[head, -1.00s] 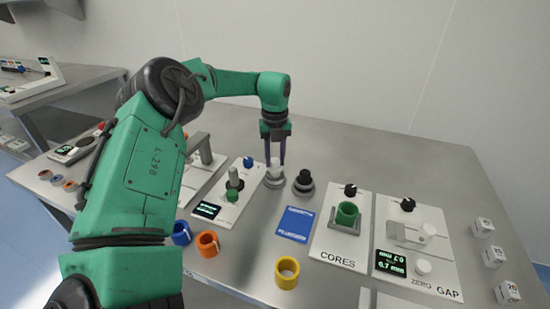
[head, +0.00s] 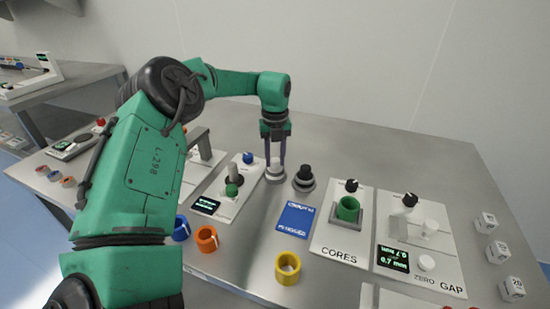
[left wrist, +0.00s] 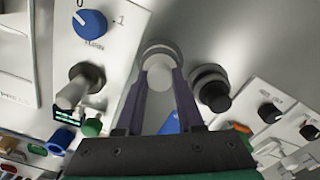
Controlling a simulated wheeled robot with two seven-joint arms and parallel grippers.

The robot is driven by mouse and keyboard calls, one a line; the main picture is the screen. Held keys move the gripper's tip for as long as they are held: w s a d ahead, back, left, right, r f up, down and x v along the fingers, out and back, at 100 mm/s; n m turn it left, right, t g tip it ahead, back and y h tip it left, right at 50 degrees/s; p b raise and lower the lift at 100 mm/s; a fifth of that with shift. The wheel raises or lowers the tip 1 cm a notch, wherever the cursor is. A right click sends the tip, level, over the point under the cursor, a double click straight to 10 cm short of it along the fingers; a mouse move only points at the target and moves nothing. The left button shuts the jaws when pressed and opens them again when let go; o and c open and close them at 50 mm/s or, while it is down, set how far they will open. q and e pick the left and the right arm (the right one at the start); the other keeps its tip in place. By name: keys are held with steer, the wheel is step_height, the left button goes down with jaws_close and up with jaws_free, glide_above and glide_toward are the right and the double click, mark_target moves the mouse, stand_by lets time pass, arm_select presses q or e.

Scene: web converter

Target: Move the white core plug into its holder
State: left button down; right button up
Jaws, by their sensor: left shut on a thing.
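The white core plug (head: 275,163) is between the fingers of my left gripper (head: 274,166), which is shut on it. In the left wrist view the plug (left wrist: 160,74) shows as a pale round end between the dark fingers (left wrist: 162,82). A round grey holder (head: 275,178) is directly below the plug, and its rim (left wrist: 163,46) shows around and behind the plug in the wrist view. The plug looks upright; I cannot tell how deep it sits. My right gripper is not in view.
A black plug (head: 304,170) stands in a similar grey holder close on the right. A white panel with a blue knob (head: 247,157) is close on the left. A blue card (head: 295,220), orange ring (head: 206,239) and yellow ring (head: 287,268) lie in front. The table behind is clear.

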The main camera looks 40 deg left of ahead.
arm_select(q)
steer(key=shift+c, duration=2.3)
jaws_free()
steer(key=shift+r, duration=0.1)
step_height(320, 180, up, 14)
steer(key=shift+r+p, duration=0.2)
steer(key=shift+p, duration=0.2)
